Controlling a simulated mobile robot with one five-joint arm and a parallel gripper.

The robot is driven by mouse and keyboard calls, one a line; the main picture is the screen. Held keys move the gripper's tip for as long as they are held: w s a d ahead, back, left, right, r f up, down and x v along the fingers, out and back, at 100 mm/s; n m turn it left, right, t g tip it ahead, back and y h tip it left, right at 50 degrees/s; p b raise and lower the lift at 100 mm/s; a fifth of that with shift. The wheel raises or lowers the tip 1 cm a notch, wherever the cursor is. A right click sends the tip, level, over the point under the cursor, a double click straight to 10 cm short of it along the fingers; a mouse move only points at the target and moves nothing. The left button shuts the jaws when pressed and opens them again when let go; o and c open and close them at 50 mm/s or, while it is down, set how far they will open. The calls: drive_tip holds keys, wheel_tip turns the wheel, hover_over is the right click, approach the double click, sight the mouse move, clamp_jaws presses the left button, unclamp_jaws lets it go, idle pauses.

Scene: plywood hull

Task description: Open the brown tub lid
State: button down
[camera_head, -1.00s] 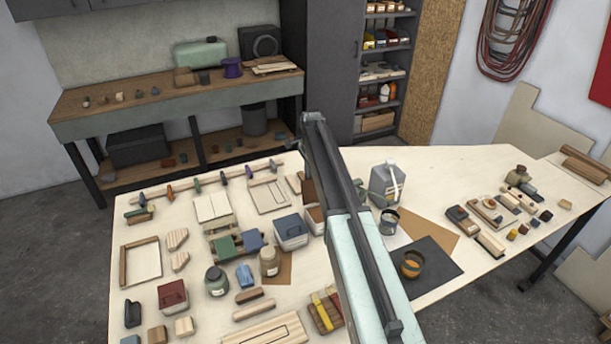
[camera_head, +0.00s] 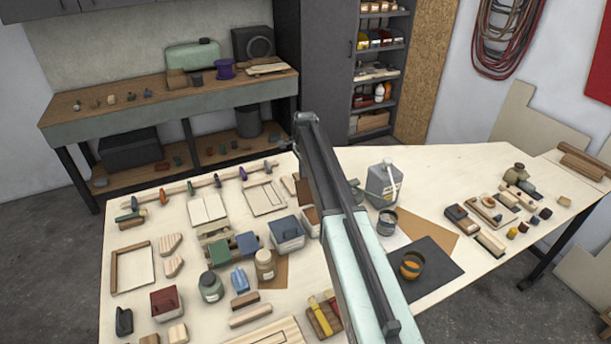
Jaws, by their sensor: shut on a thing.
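A tub with a brown top (camera_head: 313,213) and a pale body stands on the light table, just left of my arm and right of the blue-lidded tub. My arm covers its right side. A dark brown piece (camera_head: 304,189) shows just behind it; I cannot tell whether it is part of this tub. My arm rises from the bottom right to a dark end above the table. My gripper is not visible; the arm seems to hide it, so its contact with the lid cannot be seen.
A blue-lidded tub (camera_head: 287,231) stands close on the left, and a red-lidded tub (camera_head: 166,302) at front left. Several jars and blocks crowd the left.

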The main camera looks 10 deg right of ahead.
drive_tip(key=shift+w+a, duration=0.2)
drive_tip(key=shift+w, duration=0.3)
drive_tip(key=c, duration=1.5)
unclamp_jaws()
drive_tip(key=shift+c, duration=0.2)
drive_tip(key=shift+w+a+f, duration=0.15)
drive_tip(key=shift+w+f, duration=0.2)
drive_tip(key=shift+f, duration=0.05)
drive_tip(key=shift+r, duration=0.1)
drive_tip(key=r+p, duration=0.7)
drive_tip(key=p, duration=0.1)
drive_tip(key=shift+s+r, duration=0.35)
drive_tip(key=shift+s, duration=0.05)
